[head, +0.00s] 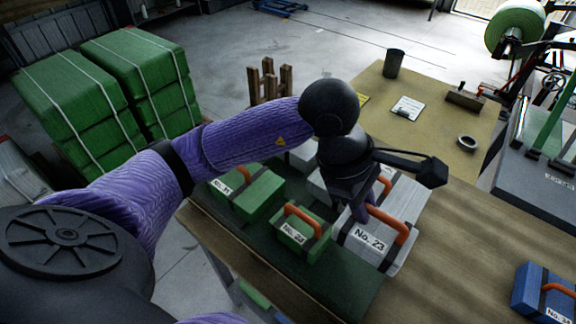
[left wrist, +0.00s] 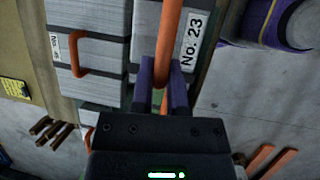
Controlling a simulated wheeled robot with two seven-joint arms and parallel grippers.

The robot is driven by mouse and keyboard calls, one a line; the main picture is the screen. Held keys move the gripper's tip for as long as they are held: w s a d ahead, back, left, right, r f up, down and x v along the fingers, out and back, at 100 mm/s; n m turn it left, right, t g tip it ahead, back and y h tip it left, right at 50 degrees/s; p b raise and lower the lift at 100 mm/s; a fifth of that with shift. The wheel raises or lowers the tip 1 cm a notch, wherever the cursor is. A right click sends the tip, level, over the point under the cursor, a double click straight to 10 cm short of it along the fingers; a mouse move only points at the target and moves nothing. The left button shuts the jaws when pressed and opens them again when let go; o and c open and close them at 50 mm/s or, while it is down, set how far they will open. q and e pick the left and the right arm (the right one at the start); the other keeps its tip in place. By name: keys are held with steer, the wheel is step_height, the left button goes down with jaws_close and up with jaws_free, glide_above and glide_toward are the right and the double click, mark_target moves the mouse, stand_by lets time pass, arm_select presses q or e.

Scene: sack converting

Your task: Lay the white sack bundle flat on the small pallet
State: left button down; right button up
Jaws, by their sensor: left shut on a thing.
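The white sack bundle No. 23 (head: 359,241) is at the front right of the green mat (head: 330,286) on the table. It has a dark band and an orange handle. My left gripper (head: 378,195) is above it, shut on the handle, with the bundle below the fingers. In the left wrist view, the two purple fingers (left wrist: 162,98) straddle the orange handle beside the No. 23 label (left wrist: 192,42). I cannot tell if the bundle touches the mat. I cannot clearly make out the small pallet. My right gripper is out of view.
Green bundles (head: 301,239) stand left of the white one. Another white bundle (left wrist: 92,65) is close beside it. A blue bundle (head: 538,291) sits at the right. A dark cup (head: 393,63), clipboard (head: 408,107) and tape roll (head: 467,143) lie farther back. Bare tabletop (head: 455,240) is free to the right.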

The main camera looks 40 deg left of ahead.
arm_select(q)
steer(key=shift+s+a+f, duration=0.2)
steer(key=shift+a+f, duration=0.05)
steer(key=shift+f, duration=0.3)
steer(key=shift+s+a+f, duration=0.15)
steer(key=shift+a+f, duration=0.05)
steer(key=shift+f, duration=0.35)
steer(key=f, duration=0.2)
steer(key=f+b, duration=0.1)
steer(key=f, duration=0.4)
steer(key=shift+w+d+f, duration=0.1)
steer(key=shift+d+f, duration=0.15)
steer(key=shift+f, duration=0.1)
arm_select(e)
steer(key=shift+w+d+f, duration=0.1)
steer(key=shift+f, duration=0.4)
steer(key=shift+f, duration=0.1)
arm_select(q)
steer(key=c, duration=0.6)
jaws_free()
steer(key=shift+r, duration=0.15)
steer(key=v, duration=1.2)
steer(key=shift+p, duration=0.35)
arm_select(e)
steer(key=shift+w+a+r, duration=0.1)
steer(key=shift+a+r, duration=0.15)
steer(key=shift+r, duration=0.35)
